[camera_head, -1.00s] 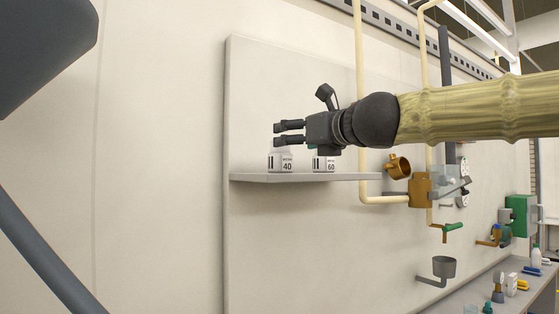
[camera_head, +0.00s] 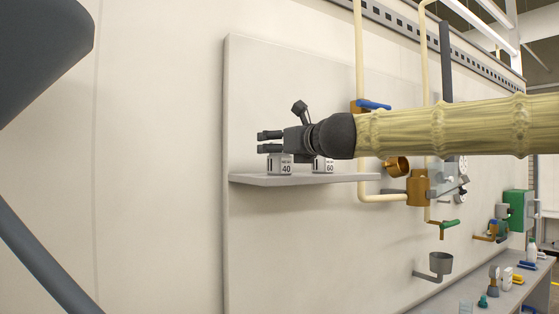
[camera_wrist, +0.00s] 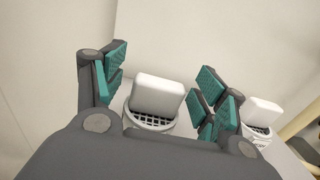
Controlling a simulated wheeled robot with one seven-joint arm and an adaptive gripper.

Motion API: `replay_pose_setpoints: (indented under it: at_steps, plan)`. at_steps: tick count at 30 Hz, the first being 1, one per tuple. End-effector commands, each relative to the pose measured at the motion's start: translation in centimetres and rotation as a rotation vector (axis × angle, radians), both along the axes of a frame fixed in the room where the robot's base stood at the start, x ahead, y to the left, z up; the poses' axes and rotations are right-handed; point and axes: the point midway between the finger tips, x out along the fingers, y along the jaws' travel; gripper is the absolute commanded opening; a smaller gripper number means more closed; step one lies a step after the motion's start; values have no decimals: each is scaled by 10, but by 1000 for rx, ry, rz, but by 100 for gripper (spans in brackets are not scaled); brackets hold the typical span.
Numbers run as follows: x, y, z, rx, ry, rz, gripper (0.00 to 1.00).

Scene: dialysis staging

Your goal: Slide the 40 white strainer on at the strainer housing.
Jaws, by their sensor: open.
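The white strainer marked 40 (camera_head: 280,166) stands upright on the grey shelf (camera_head: 290,181) on the wall panel. My gripper (camera_head: 270,142) is open over it, with its fingers pointing left in the head view. In the wrist view the 40 strainer's white top block and dark mesh (camera_wrist: 154,97) lie between the parted green-padded fingers (camera_wrist: 158,92); I see no clear contact. The brass strainer housing (camera_head: 418,189) sits on the cream pipe right of the shelf, with an open angled brass mouth (camera_head: 398,166) at its upper left.
A second white strainer marked 60 (camera_head: 322,164) stands to the right on the same shelf, close to my gripper; it also shows in the wrist view (camera_wrist: 262,112). A blue-handled valve (camera_head: 372,105) sits on the pipe above. A grey cup (camera_head: 440,263) is mounted lower right.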

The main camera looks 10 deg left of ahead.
Motion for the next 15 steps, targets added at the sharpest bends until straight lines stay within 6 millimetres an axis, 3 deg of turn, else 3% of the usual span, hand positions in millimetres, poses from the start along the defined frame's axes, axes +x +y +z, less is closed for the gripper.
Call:
replay_pose_setpoints:
  at_steps: [3, 12, 15]
  plan:
    - [0, 0, -1, 0, 0, 0, 71]
    - [0, 0, -1, -1, 1, 0, 22]
    - [0, 0, -1, -1, 1, 0, 22]
